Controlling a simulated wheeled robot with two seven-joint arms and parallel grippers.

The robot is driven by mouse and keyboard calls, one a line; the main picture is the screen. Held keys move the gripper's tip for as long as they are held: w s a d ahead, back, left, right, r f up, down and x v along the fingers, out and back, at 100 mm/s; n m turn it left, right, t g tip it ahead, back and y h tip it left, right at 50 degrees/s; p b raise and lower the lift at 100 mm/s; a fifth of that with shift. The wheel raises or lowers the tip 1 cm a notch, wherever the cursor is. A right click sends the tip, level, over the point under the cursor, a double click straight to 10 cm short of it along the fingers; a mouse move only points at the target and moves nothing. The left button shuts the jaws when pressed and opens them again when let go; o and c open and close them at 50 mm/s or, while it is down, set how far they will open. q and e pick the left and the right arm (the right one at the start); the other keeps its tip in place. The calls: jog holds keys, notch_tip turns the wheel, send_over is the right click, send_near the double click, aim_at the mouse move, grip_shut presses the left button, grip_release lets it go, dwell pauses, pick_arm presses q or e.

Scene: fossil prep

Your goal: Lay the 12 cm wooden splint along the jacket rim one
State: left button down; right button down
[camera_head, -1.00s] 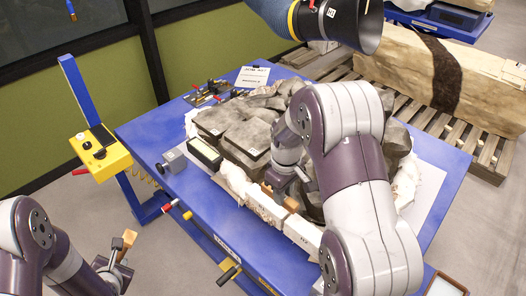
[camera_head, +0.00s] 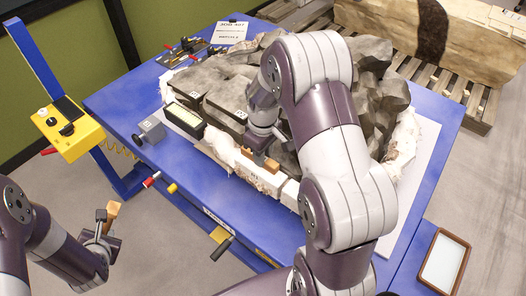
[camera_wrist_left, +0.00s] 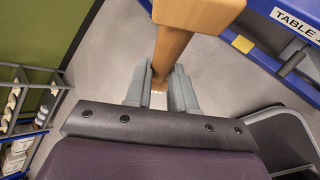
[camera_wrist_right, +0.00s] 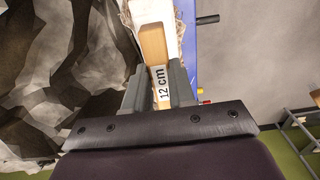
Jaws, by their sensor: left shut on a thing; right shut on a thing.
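My right gripper (camera_head: 258,146) is over the near side of the white plaster jacket rim (camera_head: 226,150). It is shut on a wooden splint (camera_head: 271,165), which lies close along the rim. In the right wrist view the splint (camera_wrist_right: 153,45) carries a "12 cm" label and runs away between the fingers beside the white rim (camera_wrist_right: 160,12). I cannot tell whether it touches the rim. My left gripper (camera_head: 105,228) is off the table at the lower left, shut on a wooden tool (camera_head: 113,210). In the left wrist view this tool (camera_wrist_left: 172,45) has a broad block at its far end.
Dark grey rock (camera_head: 225,85) fills the jacket on the blue table (camera_head: 120,95). A small grey box (camera_head: 150,130) and a display box (camera_head: 184,120) stand near the left edge. A yellow control box (camera_head: 62,130) stands left. A framed tray (camera_head: 443,262) is at lower right.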

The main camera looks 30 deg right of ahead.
jog(key=shift+s+f, duration=0.25)
jog(key=shift+f, duration=0.45)
jog(key=shift+w+f, duration=0.1)
jog(key=shift+w, duration=0.05)
jog(key=shift+f, duration=0.15)
jog(key=c, duration=0.9)
grip_release()
jog(key=shift+o, duration=0.2)
notch_tip(320, 180, up, 12)
